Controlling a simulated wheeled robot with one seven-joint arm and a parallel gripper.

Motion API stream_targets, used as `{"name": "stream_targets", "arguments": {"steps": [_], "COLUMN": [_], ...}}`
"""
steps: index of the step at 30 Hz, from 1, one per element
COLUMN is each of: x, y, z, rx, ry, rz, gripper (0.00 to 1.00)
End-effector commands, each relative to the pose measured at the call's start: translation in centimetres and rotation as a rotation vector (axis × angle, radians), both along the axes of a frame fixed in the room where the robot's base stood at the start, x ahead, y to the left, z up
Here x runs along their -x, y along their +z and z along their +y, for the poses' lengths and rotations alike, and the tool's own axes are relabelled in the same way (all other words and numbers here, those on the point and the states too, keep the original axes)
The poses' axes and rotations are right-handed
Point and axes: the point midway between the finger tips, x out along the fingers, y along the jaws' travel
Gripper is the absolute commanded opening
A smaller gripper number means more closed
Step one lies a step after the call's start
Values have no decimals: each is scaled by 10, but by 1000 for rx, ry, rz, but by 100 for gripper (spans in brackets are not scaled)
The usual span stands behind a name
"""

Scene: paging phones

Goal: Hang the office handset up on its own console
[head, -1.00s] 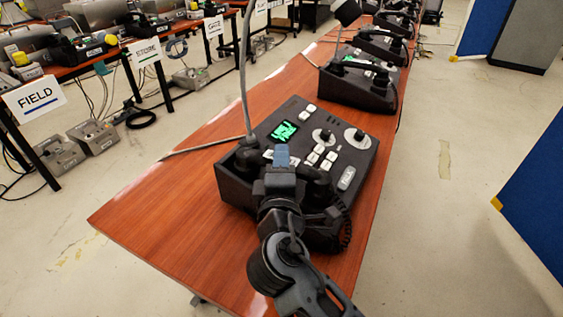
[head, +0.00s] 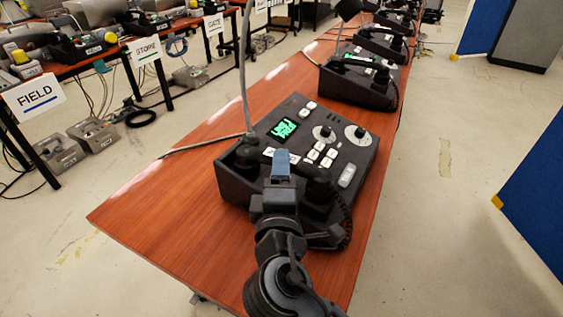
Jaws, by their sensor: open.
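The nearest console (head: 300,150) is a dark sloped box on the red-brown table, with a green screen, white keys and two dials. What looks like its dark handset (head: 318,188) lies across its near edge, with a coiled cord (head: 346,222) at its right end. The handset's middle is hidden by my gripper, so I cannot tell whether it is fully seated. My gripper (head: 281,160) is open, at the console's near edge over the handset's middle. Its blue-grey finger stands upright; the other finger is hidden. I cannot read which console is the office one.
A gooseneck microphone (head: 243,75) rises from the console's left, close to my gripper. More consoles (head: 360,78) stand farther along the same table (head: 150,210). Another table at the left carries signs such as FIELD (head: 35,100). The table's near left corner is clear.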

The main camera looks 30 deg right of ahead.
Motion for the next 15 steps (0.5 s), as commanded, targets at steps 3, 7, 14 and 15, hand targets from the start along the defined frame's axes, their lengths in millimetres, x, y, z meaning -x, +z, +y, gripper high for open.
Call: {"name": "stream_targets", "arguments": {"steps": [3,7,14,15], "x": [23,44,66,67], "y": [-3,-2,-1,0], "z": [13,25,37,38], "rx": [0,0,-1,-1], "ry": [3,4,1,1], "rz": [2,1,0,0], "gripper": [57,57,57,57]}}
